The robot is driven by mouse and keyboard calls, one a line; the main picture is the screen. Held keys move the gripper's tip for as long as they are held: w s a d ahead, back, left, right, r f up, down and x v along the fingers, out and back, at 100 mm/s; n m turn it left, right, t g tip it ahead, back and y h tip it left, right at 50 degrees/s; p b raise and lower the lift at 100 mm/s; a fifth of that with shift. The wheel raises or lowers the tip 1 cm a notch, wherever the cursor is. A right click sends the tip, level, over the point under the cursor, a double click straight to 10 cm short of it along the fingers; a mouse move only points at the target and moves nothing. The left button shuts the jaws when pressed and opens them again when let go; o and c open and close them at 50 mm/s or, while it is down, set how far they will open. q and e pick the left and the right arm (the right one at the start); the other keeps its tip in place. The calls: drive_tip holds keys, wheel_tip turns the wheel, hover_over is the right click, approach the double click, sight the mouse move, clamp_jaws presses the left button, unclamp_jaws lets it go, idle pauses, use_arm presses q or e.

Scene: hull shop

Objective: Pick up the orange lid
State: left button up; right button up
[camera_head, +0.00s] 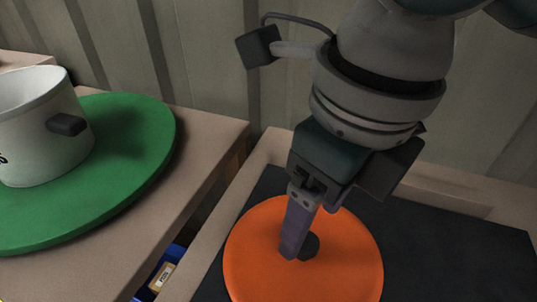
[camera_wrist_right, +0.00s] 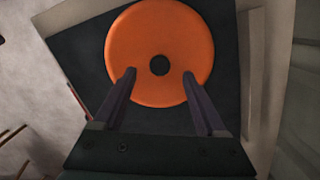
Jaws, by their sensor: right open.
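The orange lid (camera_head: 345,262) is a round disc lying flat on a dark surface (camera_head: 455,245) inside a pale raised frame. A dark round spot, perhaps its knob, marks its centre. My right gripper (camera_head: 302,246) points down over the lid, close to this spot. In the right wrist view the lid (camera_wrist_right: 160,25) lies ahead of the open right gripper (camera_wrist_right: 159,76), with one finger on each side of the dark centre. The jaws are empty. I cannot tell whether the fingertips touch the lid. My left gripper is out of view.
A white pot (camera_head: 40,135) with a dark handle stands on a round green board (camera_head: 135,135) on the left table (camera_head: 205,130). A blue container (camera_head: 172,257) holding a labelled item sits low in the gap between surfaces. A ribbed wall (camera_head: 200,60) rises behind.

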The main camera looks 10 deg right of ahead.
sight(306, 241)
wheel_tip(306, 241, down, 4)
drive_tip(key=shift+w+a+f+b, duration=0.1)
drive_tip(key=shift+b, duration=0.55)
drive_tip(key=shift+c, duration=0.3)
clamp_jaws()
